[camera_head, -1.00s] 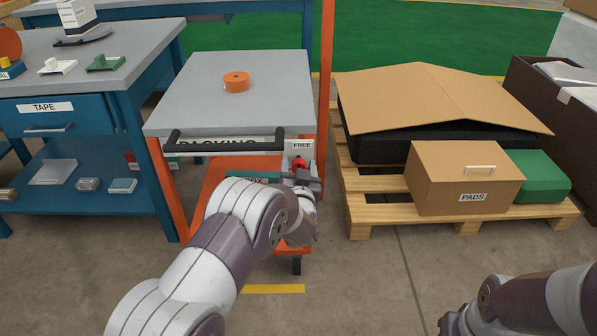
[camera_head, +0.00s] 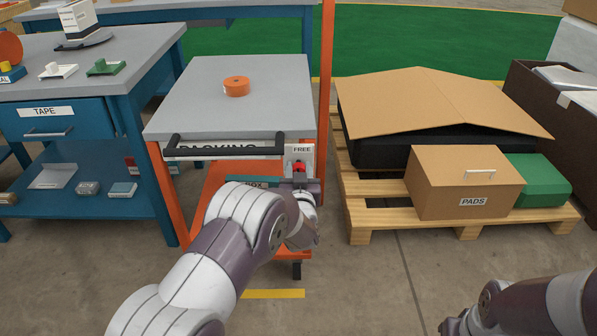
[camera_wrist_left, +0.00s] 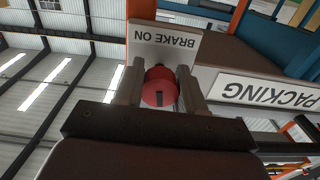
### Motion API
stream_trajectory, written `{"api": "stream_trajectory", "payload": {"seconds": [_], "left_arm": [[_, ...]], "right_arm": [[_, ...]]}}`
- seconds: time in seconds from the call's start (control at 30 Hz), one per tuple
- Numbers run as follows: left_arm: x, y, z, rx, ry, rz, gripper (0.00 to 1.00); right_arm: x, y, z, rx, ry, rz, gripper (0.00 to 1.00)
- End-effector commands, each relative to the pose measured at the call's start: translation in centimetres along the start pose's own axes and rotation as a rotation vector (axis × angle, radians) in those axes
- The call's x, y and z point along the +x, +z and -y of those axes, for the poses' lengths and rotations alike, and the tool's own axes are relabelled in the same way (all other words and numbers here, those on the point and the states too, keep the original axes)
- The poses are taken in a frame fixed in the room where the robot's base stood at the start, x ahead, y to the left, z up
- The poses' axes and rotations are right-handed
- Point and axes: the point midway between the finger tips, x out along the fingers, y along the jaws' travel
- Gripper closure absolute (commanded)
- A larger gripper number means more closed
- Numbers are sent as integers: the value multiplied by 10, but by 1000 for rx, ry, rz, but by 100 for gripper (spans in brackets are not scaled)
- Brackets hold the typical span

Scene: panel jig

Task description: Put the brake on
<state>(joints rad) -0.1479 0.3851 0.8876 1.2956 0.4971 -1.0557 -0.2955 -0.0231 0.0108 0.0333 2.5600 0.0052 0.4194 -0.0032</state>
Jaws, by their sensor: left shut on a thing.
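The packing cart (camera_head: 235,95) has a grey top, an orange frame and a black push handle (camera_head: 225,150). A pale brake plate at its right front corner reads FREE (camera_head: 302,150) in the head view. In the left wrist view the plate (camera_wrist_left: 165,42) reads BRAKE ON, upside down. A red knob (camera_head: 299,168) with a dark mark sits on the plate. My left gripper (camera_head: 299,178) is shut on the red knob (camera_wrist_left: 160,88), one finger on each side. My right arm shows at the lower right; its gripper is out of the picture.
An orange tape roll (camera_head: 236,86) lies on the cart top. A wooden pallet (camera_head: 358,218) with a PADS box (camera_head: 465,183) stands close to the right. A blue bench (camera_head: 85,120) stands to the left. A yellow line (camera_head: 272,294) marks the bare floor in front.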

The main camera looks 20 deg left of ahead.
Motion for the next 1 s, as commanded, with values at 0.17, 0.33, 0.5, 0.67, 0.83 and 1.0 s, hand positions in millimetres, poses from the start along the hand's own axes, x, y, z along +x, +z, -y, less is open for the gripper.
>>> {"api": "stream_trajectory", "payload": {"seconds": [0.17,0.33,0.5,0.67,0.83,1.0], "left_arm": [[0,3,-1,-156,0,3,92],[-1,3,-1,-318,0,3,92],[-1,3,-2,-480,0,3,92],[-1,4,-2,-632,-1,5,92],[-1,4,-3,-794,-1,4,92],[-1,4,-4,-953,-1,5,92]], "right_arm": [[4,0,0,0,0,0,57],[8,1,0,0,0,0,57],[13,2,0,0,0,0,57],[19,2,0,0,0,0,57],[26,3,0,0,0,0,57],[35,4,0,0,0,0,57]]}}
